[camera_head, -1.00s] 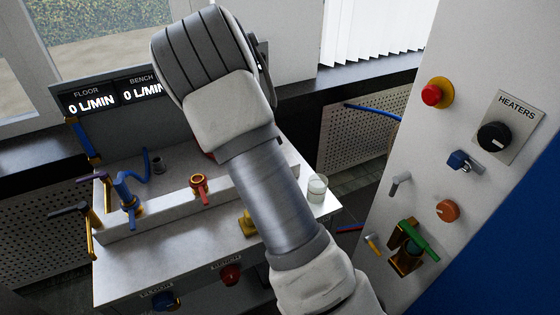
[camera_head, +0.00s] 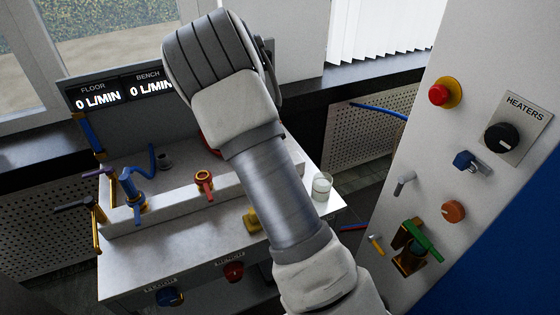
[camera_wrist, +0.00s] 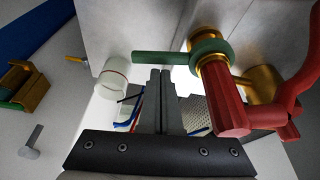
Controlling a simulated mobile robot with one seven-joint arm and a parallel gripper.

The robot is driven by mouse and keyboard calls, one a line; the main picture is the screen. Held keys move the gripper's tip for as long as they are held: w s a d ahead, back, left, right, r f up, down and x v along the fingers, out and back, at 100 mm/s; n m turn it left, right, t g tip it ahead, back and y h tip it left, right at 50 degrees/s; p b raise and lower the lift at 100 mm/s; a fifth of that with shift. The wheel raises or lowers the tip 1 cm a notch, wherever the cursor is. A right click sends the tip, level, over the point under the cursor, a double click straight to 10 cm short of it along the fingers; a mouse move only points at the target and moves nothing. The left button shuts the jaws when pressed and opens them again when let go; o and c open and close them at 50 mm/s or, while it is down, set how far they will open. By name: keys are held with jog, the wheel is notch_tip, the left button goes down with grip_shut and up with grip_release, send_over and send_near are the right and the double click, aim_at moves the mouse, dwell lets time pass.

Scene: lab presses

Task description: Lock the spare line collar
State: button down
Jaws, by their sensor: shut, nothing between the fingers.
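In the wrist view a green collar (camera_wrist: 211,47) with a straight green lever (camera_wrist: 160,57) sits around a brass fitting. A red ribbed coupling (camera_wrist: 226,105) with a red hose (camera_wrist: 291,105) joins that fitting. The frames do not mark which collar is the spare line's. My gripper (camera_wrist: 160,73) is shut and empty, its fingertips just below the green lever in the picture. I cannot tell whether they touch it. In the head view my own arm hides the gripper and this collar.
A white cup (camera_wrist: 110,78) stands left of the fingers; it also shows in the head view (camera_head: 321,186). The right panel (camera_head: 425,190) carries a red button (camera_head: 439,95), a heater knob (camera_head: 501,137) and a green-handled brass fitting (camera_head: 411,245). Both flow displays (camera_head: 97,94) read 0 L/MIN.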

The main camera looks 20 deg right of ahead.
notch_tip(320, 180, up, 10)
jog(key=p, duration=0.1)
jog(key=shift+d+f, duration=0.25)
jog(key=shift+d, duration=0.1)
dwell(0.5)
